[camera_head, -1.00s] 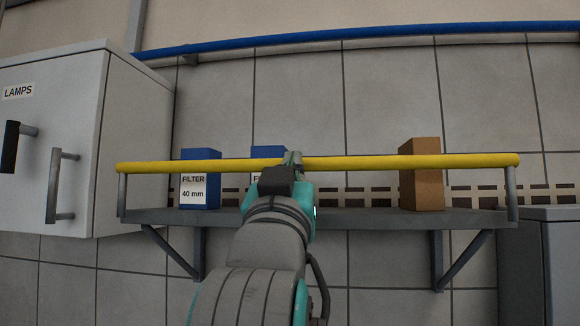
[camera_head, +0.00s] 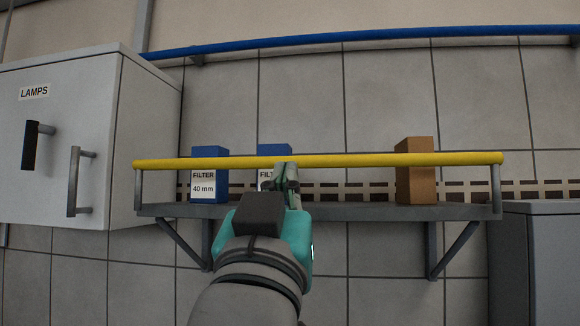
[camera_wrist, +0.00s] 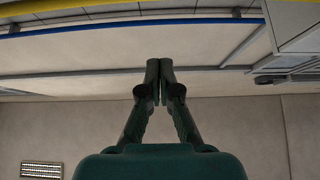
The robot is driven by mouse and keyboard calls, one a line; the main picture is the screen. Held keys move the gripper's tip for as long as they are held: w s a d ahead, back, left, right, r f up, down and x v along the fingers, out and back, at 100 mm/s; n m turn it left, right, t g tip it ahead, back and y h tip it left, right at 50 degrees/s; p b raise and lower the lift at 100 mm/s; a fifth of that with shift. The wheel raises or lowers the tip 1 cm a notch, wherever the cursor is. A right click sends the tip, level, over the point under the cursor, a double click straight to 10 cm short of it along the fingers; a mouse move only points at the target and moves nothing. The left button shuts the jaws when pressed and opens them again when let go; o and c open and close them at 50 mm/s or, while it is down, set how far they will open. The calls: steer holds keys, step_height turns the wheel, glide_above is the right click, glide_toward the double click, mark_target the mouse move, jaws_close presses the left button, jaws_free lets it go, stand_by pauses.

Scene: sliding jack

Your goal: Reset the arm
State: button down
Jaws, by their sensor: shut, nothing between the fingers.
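My gripper (camera_head: 284,176) is in the middle of the head view, in front of the shelf and just below its yellow rail (camera_head: 350,160). Its fingers are together with nothing between them, as the wrist view also shows (camera_wrist: 159,78). My gripper hides part of one blue filter box (camera_head: 274,151). Another blue box labelled FILTER 40 mm (camera_head: 209,174) stands on the shelf to the left. A brown box (camera_head: 416,171) stands on the shelf to the right. I cannot tell whether the fingertips touch the rail.
The grey shelf (camera_head: 350,211) sits on brackets against the tiled wall. A white cabinet labelled LAMPS (camera_head: 60,140) with handles is at the left. A grey cabinet (camera_head: 540,260) is at the lower right. A blue pipe (camera_head: 380,36) runs along the wall above.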

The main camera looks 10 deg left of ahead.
steer(key=w+d+f+n+g+y, duration=0.1)
steer(key=w+f+n+y, duration=0.1)
steer(key=f, duration=1)
steer(key=w+d+f+n+g+y, duration=0.1)
steer(key=d+f+n, duration=0.1)
steer(key=f, duration=1)
steer(key=w+d+f+n+g+y, duration=0.1)
steer(key=w+f+n+g+y, duration=0.1)
steer(key=f, duration=1)
steer(key=s+d+f+g, duration=0.1)
steer(key=s+d+f, duration=0.35)
steer(key=f, duration=0.45)
steer(key=s+d+f+g, duration=0.1)
steer(key=s+d+f, duration=0.35)
steer(key=f, duration=0.55)
steer(key=s+d+f+m+g+h, duration=0.1)
steer(key=s+d+f+m, duration=0.1)
steer(key=s, duration=0.8)
steer(key=s+d+f+m+g+h, duration=0.1)
steer(key=s+d+f, duration=0.4)
steer(key=s, duration=0.5)
steer(key=s+d+f+m+g+h, duration=0.2)
steer(key=s+f, duration=0.3)
steer(key=s, duration=0.5)
steer(key=shift+s+d+m+g, duration=0.2)
steer(key=shift+d+m+g, duration=0.1)
steer(key=shift+d, duration=0.5)
